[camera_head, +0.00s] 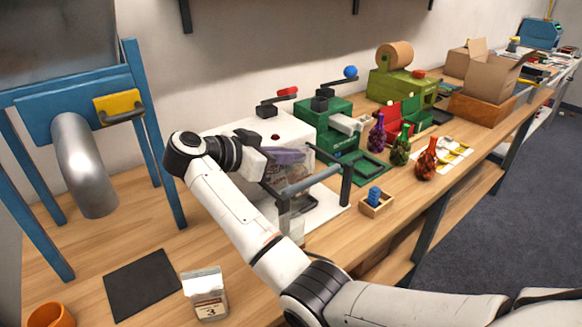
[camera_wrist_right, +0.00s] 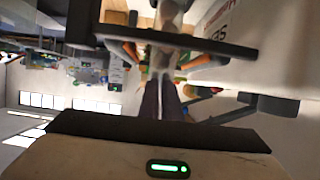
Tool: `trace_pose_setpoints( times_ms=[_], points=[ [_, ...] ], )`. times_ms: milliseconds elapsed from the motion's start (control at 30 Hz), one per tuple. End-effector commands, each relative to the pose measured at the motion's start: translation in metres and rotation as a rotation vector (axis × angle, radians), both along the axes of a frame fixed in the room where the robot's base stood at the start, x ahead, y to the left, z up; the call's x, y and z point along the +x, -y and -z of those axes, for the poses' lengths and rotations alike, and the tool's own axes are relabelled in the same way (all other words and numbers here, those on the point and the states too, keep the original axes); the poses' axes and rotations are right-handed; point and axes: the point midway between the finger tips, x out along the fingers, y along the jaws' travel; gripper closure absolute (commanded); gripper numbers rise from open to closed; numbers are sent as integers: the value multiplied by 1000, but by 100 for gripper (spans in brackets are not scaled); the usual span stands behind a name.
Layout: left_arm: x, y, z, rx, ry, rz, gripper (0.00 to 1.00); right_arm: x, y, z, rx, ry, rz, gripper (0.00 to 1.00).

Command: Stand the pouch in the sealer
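A clear pouch with brownish contents (camera_head: 274,174) hangs at the white sealer (camera_head: 225,130), behind its dark front bar. My right gripper (camera_head: 290,156) is over the sealer at the pouch's top. In the right wrist view its two dark fingers (camera_wrist_right: 162,100) are close together with a thin pale strip between them, so it looks shut on the pouch. The arm and bar hide part of the pouch, and I cannot tell whether its bottom rests on the sealer. My left gripper is not in view.
A white labelled pack (camera_head: 206,293) stands in front beside a dark mat (camera_head: 143,284). An orange cup (camera_head: 52,315) is at lower left. A green machine (camera_head: 328,128), several tied bags and a small wooden box (camera_head: 376,206) stand to the right. A metal chute (camera_head: 84,165) hangs at left.

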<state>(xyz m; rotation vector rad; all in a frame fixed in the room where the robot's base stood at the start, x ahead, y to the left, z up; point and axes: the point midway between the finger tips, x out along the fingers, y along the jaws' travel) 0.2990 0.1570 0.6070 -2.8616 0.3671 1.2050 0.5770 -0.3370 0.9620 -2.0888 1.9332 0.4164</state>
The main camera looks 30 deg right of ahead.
Motion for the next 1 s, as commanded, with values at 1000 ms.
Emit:
trace_pose_setpoints(
  times_ms=[1000],
  points=[
    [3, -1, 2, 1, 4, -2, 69, 0, 0, 23, -1, 2, 0, 77]
  ],
)
